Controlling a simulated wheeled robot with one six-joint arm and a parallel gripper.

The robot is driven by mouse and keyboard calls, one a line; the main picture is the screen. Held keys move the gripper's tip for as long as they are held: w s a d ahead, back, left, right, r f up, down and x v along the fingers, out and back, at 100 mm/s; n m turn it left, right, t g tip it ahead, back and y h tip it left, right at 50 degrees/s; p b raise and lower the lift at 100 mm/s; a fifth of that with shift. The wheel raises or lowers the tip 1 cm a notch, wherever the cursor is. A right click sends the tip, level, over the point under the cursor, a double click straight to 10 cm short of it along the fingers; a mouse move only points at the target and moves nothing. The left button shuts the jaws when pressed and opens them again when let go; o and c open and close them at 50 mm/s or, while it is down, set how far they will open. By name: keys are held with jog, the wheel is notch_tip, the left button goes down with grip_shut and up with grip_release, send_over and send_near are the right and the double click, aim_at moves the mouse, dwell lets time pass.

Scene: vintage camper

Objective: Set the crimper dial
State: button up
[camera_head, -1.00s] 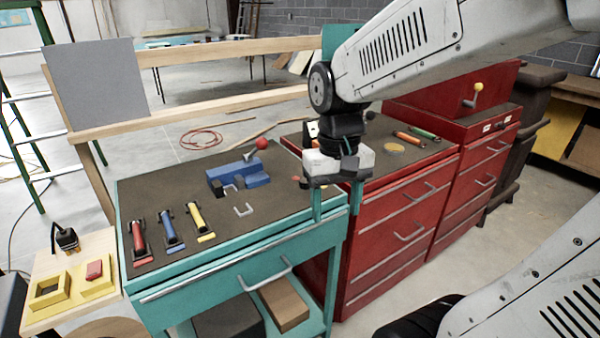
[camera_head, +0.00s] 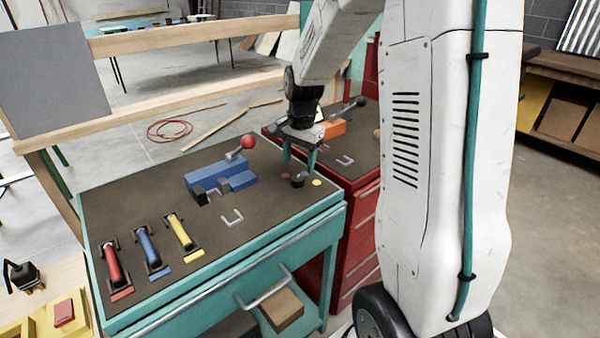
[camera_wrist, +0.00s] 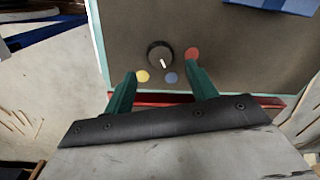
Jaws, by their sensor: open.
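The dial is a round black knob (camera_head: 297,180) near the right end of the teal bench's dark top. In the wrist view the dial (camera_wrist: 158,52) shows a white pointer mark aimed down and slightly right, closest to the blue dot (camera_wrist: 171,78). A yellow dot (camera_wrist: 142,76) and a red dot (camera_wrist: 192,54) also sit around it. My gripper (camera_head: 300,163) is open and empty, above the dial, with its teal fingers pointing down. In the wrist view the gripper (camera_wrist: 160,74) has its fingers on either side of the dial, apparently not touching it.
A blue clamp-like tool (camera_head: 215,178) with a red-ball lever (camera_head: 248,141) stands left of the dial. Red, blue and yellow handled tools (camera_head: 147,248) lie further left. A small metal bracket (camera_head: 232,218) lies in front. A red cabinet (camera_head: 355,240) adjoins on the right.

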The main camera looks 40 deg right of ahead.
aim_at(298, 177)
notch_tip(298, 177, down, 5)
jog(key=shift+w+a+f, duration=0.15)
jog(key=shift+f, duration=0.05)
jog(key=c, duration=1)
jog(key=shift+d, duration=0.2)
